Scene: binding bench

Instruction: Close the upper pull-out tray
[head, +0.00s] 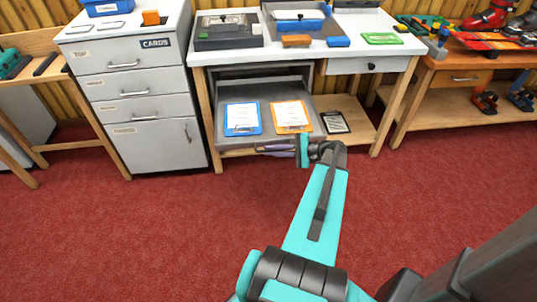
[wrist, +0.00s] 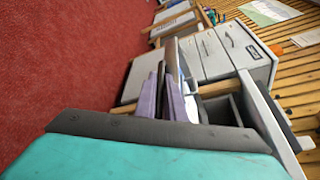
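The pulled-out grey tray (head: 262,137) juts from under the white bench in the head view. A blue clipboard (head: 243,131) and an orange clipboard (head: 291,128) lie flat in it. I cannot tell whether another tray sits below it. In the wrist view the fingers (wrist: 160,100) stand close together beside the tray's edge. Whether they touch it, or are fully shut, is unclear. Nothing is clearly held.
A grey drawer cabinet (head: 150,90) stands left of the tray, with its drawers shut. A dark clipboard (head: 334,123) lies on the low wooden shelf to the right. The bench's small drawer (head: 368,65) is shut. Red carpet in front is clear.

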